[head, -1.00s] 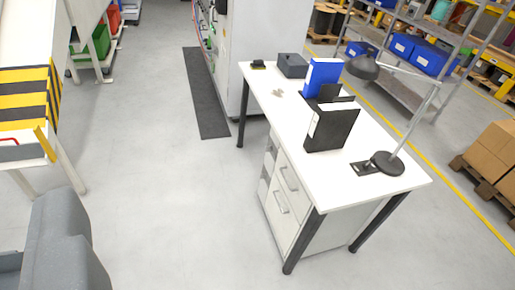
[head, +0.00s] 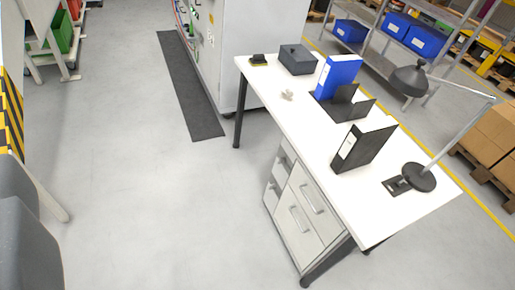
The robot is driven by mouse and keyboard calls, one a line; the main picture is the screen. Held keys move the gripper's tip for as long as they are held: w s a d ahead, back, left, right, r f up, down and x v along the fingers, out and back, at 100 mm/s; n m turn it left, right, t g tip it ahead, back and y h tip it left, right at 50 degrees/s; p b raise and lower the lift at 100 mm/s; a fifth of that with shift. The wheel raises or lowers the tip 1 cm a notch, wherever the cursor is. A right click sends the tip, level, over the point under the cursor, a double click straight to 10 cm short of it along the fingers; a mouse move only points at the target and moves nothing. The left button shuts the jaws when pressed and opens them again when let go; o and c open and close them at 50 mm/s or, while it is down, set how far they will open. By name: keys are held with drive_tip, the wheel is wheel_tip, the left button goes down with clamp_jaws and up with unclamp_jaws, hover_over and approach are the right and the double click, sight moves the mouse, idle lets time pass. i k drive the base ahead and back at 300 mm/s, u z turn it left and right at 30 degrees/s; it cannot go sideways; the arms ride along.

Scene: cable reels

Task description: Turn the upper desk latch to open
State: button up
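The white desk (head: 275,91) stands right of centre on dark legs. Under its near end is a light grey drawer cabinet (head: 322,238). Its front carries an upper bar handle (head: 313,199) and a lower bar handle (head: 299,220). Both fronts look shut. I cannot make out a separate latch at this distance, nor which way it is turned. My gripper's fingers do not show. A grey rounded part of my own body fills the lower left corner, well apart from the desk.
On the desk are a blue binder (head: 338,75), a black binder (head: 363,144), a grey box (head: 297,59) and a desk lamp (head: 418,177). A grey cabinet (head: 245,50) stands behind, beside a dark floor mat (head: 190,90). The floor left of the desk is clear.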

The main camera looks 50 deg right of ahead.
sight(282, 159)
drive_tip(key=z, duration=0.05)
drive_tip(key=i, duration=1.4)
drive_tip(key=z, duration=2.55)
drive_tip(key=k, duration=0.4)
drive_tip(key=z, duration=0.25)
drive_tip(key=i, duration=0.5)
drive_tip(key=u, duration=0.1)
